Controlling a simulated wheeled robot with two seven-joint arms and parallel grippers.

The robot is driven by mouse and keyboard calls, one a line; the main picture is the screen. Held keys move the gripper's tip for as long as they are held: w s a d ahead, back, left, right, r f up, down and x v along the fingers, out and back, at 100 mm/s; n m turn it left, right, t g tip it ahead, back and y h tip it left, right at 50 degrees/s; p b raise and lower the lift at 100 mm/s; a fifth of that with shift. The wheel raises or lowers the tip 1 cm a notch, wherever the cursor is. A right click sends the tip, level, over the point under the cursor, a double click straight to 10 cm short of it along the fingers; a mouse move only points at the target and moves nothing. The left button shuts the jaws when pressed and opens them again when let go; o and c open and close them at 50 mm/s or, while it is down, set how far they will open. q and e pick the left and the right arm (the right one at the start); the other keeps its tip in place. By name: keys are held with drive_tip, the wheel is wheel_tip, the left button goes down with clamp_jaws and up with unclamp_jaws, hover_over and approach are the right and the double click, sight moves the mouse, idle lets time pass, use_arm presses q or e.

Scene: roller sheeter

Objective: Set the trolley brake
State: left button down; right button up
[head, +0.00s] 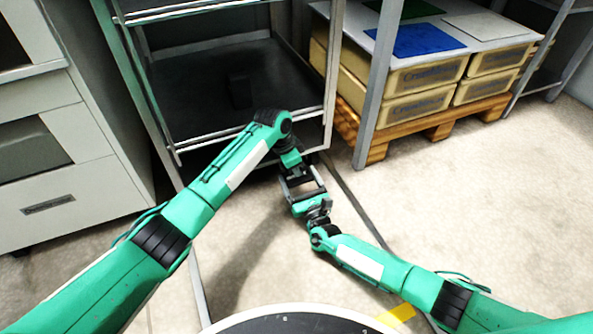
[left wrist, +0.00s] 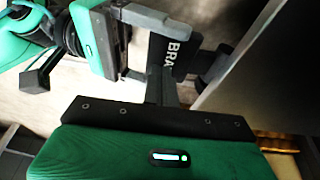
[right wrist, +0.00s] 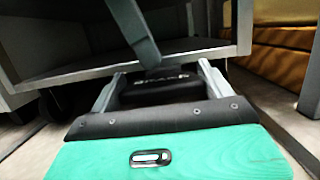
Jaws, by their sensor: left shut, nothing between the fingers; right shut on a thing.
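The trolley (head: 327,110) is a grey metal frame with dark shelves. Its brake pedal, a black block lettered "BRAKE" (right wrist: 150,91), sits low at its edge and also shows in the left wrist view (left wrist: 165,57). My right gripper (head: 300,181) is shut on the pedal, one finger on each side of it in the right wrist view. My left gripper (left wrist: 161,78) is shut and empty, its fingertips close over the pedal. I cannot tell whether they touch it. In the head view the pedal is mostly hidden by the grippers.
A grey drawer cabinet (head: 70,185) stands at the left. Cream crates (head: 415,105) on a wooden pallet (head: 440,130) stand to the right of the trolley, behind a grey post (head: 375,95). The pale floor (head: 480,200) at the right is clear.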

use_arm(q)
drive_tip(key=shift+d+f, duration=0.2)
drive_tip(key=shift+f, duration=0.5)
